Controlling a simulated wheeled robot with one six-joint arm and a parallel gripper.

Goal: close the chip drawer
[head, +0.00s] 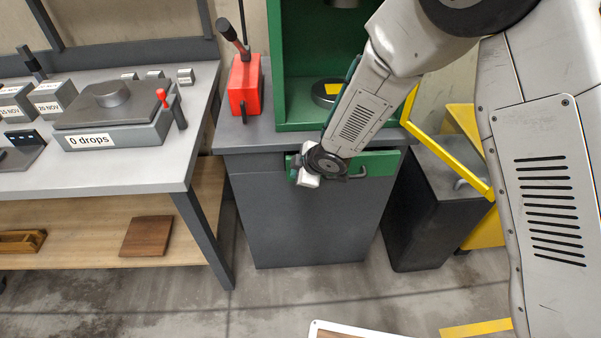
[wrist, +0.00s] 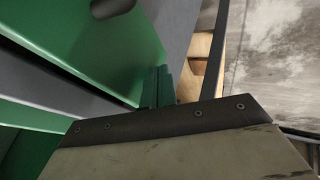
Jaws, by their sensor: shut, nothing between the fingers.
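The chip drawer (head: 382,160) has a green front with a grey bar handle. It sits at the top of the grey cabinet below the green press in the head view. My gripper (head: 309,179) is at the left part of this front, and my wrist hides much of it. The gripper looks shut and holds nothing. I cannot tell whether it touches the front or how far the drawer stands out. In the wrist view, a green panel (wrist: 105,45) fills the upper left, with a grey band beside it.
The green press frame (head: 292,70) stands on the grey cabinet (head: 300,225). A red box with a lever (head: 244,85) stands left of it. A dark bin (head: 435,215) and a yellow frame (head: 455,155) are on the right. A workbench (head: 185,150) is on the left.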

